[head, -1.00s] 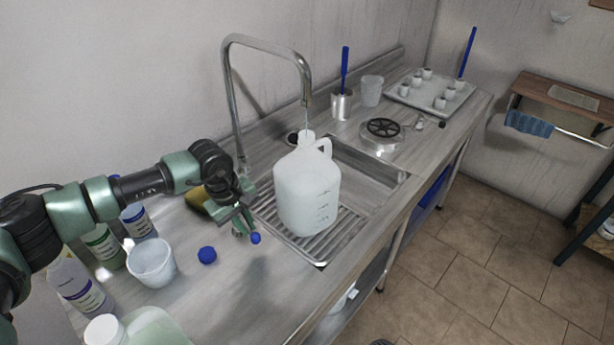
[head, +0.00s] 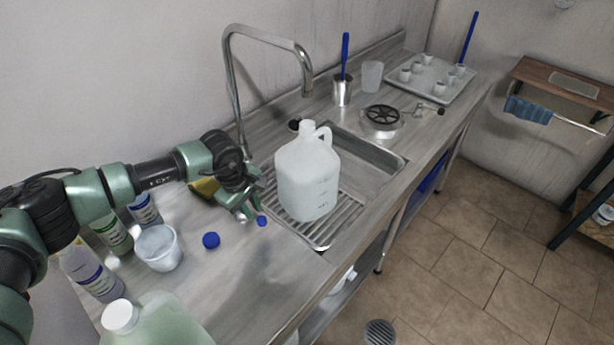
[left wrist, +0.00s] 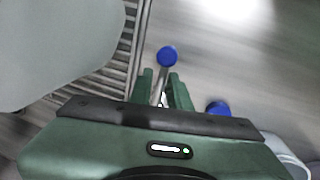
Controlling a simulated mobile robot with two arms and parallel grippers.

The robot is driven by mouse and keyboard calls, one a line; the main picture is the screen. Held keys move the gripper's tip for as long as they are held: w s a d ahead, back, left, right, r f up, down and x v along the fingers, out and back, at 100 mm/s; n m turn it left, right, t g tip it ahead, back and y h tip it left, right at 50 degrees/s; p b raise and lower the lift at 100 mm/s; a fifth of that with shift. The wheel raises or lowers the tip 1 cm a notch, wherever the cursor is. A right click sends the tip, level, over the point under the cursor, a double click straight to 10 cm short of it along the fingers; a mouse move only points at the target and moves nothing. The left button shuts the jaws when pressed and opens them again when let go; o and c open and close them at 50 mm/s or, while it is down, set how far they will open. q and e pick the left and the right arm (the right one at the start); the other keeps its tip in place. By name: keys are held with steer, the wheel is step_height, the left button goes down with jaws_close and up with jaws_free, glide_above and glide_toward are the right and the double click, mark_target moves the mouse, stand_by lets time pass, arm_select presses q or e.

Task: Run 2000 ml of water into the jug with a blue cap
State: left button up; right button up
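No water stream shows at the spout. The level inside is too faint to read. A blue cap (head: 211,240) lies on the counter left of the jug. My left gripper (head: 250,214) is beside the jug at a metal lever with a blue knob (head: 262,221). In the left wrist view the lever with its blue knob (left wrist: 167,57) runs between my gripper's fingers (left wrist: 163,90); whether they grip it is unclear. My right gripper is out of view.
A white cup (head: 158,248), several bottles (head: 97,277) and a green-filled jug (head: 155,325) crowd the left counter. The sink basin (head: 365,160) is right of the jug. A tray of small cups (head: 432,83) stands at the back. The front counter is clear.

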arm_select(q)
steer(key=shift+o, duration=1.2)
steer(key=shift+w+d, duration=0.1)
steer(key=shift+f, duration=0.1)
steer(key=shift+w+b, duration=0.1)
steer(key=shift+b, duration=0.4)
steer(key=o, duration=0.4)
steer(key=shift+r, duration=0.2)
